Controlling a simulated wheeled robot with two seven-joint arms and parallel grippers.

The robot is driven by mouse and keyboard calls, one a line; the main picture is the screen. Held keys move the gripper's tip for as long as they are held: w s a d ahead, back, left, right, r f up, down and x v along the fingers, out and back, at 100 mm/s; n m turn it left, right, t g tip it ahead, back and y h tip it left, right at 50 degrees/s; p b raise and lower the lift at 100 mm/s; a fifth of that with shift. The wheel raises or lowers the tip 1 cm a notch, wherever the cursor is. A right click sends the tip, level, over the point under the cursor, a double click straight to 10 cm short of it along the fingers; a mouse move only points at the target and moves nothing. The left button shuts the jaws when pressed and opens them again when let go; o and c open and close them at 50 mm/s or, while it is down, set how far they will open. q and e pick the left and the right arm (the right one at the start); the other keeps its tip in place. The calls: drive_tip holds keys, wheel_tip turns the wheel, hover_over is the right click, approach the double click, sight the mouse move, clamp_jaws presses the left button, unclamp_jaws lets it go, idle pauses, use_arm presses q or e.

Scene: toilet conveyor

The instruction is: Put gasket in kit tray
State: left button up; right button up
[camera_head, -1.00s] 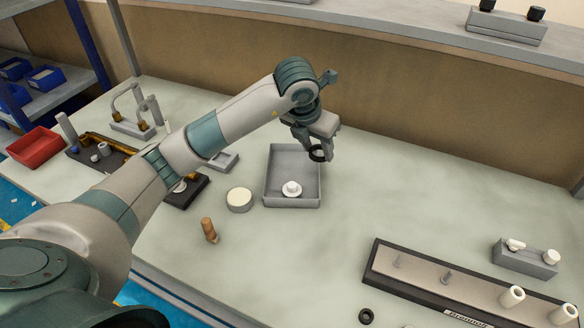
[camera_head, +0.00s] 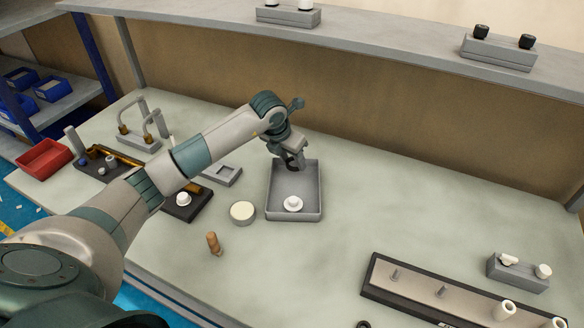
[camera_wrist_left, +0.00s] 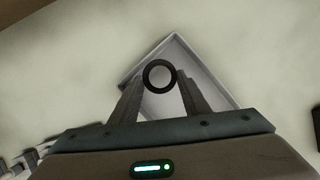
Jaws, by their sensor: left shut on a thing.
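The gasket is a black ring (camera_wrist_left: 159,75), held between the fingertips of my left gripper (camera_wrist_left: 160,80) in the left wrist view. The kit tray is a grey open box (camera_head: 296,213) in the middle of the bench in the head view; its pale rim also shows below the ring in the left wrist view (camera_wrist_left: 209,62). In the head view my left gripper (camera_head: 294,164) is over the tray's far part, and the ring there is dark and small. A white flanged part (camera_head: 293,204) lies in the tray's near part. My right gripper is not in view.
A round cream-topped disc (camera_head: 242,212) and a brown-handled tool (camera_head: 213,243) stand left of the tray. A long rack with pegs and white rollers (camera_head: 420,290) lies at front right. A red bin (camera_head: 43,160) is at far left. The bench right of the tray is clear.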

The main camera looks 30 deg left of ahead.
sight(290, 166)
use_arm(q)
drive_tip(key=shift+f, duration=0.3)
wheel_tip(290, 166, down, 3)
drive_tip(key=shift+r+p, duration=0.15)
drive_tip(key=shift+p, duration=0.85)
drive_tip(key=shift+f, duration=0.35)
drive_tip(key=shift+f, duration=0.1)
drive_tip(key=o, duration=1)
drive_tip(key=shift+r, duration=0.2)
